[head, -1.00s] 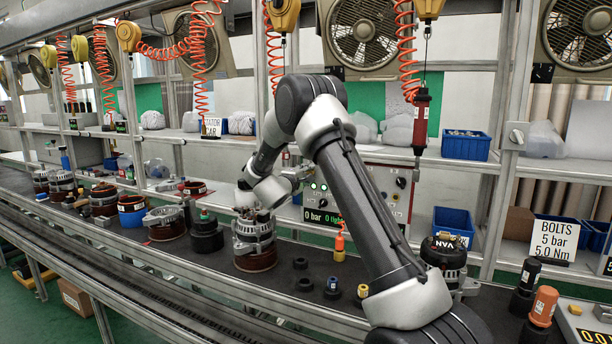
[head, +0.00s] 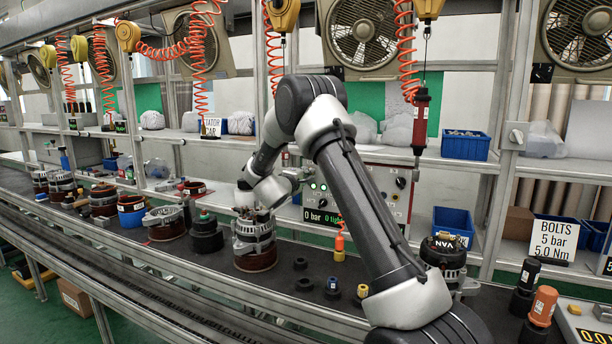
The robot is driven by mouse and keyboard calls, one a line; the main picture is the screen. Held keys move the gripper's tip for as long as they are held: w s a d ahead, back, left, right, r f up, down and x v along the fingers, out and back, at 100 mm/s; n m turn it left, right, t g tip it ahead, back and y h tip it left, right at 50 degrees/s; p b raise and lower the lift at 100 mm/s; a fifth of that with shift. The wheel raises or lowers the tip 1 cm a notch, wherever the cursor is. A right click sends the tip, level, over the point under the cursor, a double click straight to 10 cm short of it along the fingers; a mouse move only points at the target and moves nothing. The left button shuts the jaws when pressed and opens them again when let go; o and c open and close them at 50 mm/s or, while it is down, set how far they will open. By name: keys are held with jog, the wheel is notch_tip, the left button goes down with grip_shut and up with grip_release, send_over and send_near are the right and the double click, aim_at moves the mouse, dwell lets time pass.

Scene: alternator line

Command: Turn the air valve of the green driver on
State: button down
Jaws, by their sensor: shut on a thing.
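My gripper (head: 301,173) is at the left side of the control panel (head: 397,180) behind the bench. It is shut on a small part there, which looks like the air valve. My arm and the jaws hide most of this part, so I cannot tell its angle. The panel has round black knobs, small lit lamps and a dark display (head: 322,216) reading 0 bar. I cannot make out a green driver; a red driver (head: 421,120) hangs upright from an orange coiled hose at the right.
An alternator assembly (head: 254,243) stands on the bench below my wrist. Several sockets and an orange-yellow tool (head: 340,246) are to its right. A blue bin (head: 465,146) sits on the shelf. A black NVA-marked unit (head: 444,254) stands right of my arm.

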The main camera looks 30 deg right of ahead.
jog(key=shift+f+m, duration=0.1)
jog(key=shift+m, duration=8.4)
jog(key=c, duration=1.5)
grip_release()
jog(key=shift+c, duration=0.2)
jog(key=shift+a, duration=0.1)
jog(key=v, duration=1.2)
